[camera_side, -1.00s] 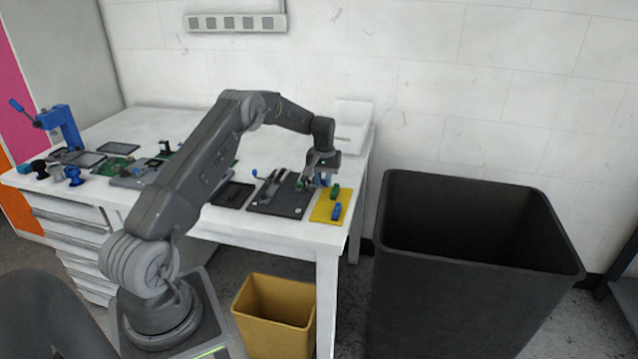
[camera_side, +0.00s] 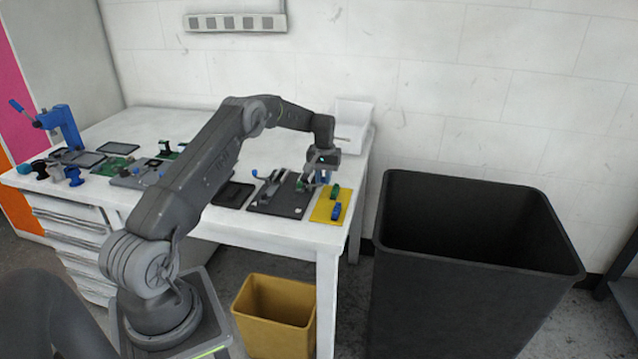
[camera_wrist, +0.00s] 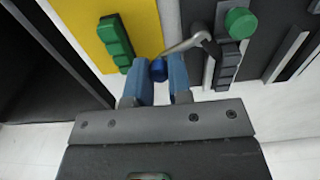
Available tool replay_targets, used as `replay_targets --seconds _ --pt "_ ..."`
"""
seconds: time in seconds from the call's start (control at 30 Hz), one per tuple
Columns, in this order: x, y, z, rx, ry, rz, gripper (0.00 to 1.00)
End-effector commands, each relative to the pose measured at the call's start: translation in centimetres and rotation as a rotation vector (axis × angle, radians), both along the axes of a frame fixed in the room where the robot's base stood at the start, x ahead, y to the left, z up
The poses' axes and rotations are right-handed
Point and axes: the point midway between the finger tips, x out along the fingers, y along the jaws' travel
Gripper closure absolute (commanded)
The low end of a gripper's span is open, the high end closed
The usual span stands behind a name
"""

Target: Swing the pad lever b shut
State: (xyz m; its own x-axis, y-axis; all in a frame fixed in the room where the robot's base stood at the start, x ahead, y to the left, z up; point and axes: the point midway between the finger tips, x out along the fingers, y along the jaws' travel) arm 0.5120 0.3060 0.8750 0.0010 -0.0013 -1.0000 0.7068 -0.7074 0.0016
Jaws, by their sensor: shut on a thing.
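My gripper (camera_side: 322,180) is low over the right end of the dark fixture plate (camera_side: 283,208), next to the yellow mat. In the wrist view, my gripper (camera_wrist: 162,60) has its two blue fingers shut on a blue knob (camera_wrist: 158,69). The knob is at the end of a bent metal lever (camera_wrist: 186,43), which runs right to a dark hinge block (camera_wrist: 227,64). A round green part (camera_wrist: 240,22) sits beside that block. Another lever with a blue knob (camera_side: 256,173) stands at the plate's left. The frames show no label saying which is lever b.
A dark flat tray (camera_side: 233,194) lies left of the plate. A large black bin (camera_side: 450,270) stands right of the table.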

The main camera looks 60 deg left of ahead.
Motion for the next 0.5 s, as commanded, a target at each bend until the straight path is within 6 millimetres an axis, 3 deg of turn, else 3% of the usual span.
replay_targets --seconds 0.2,0.5 --pt "0.03 1.16 -0.29 0.003 0.003 0.000 0.98" --pt "-0.02 1.24 -0.29 0.002 0.006 0.001 0.98"
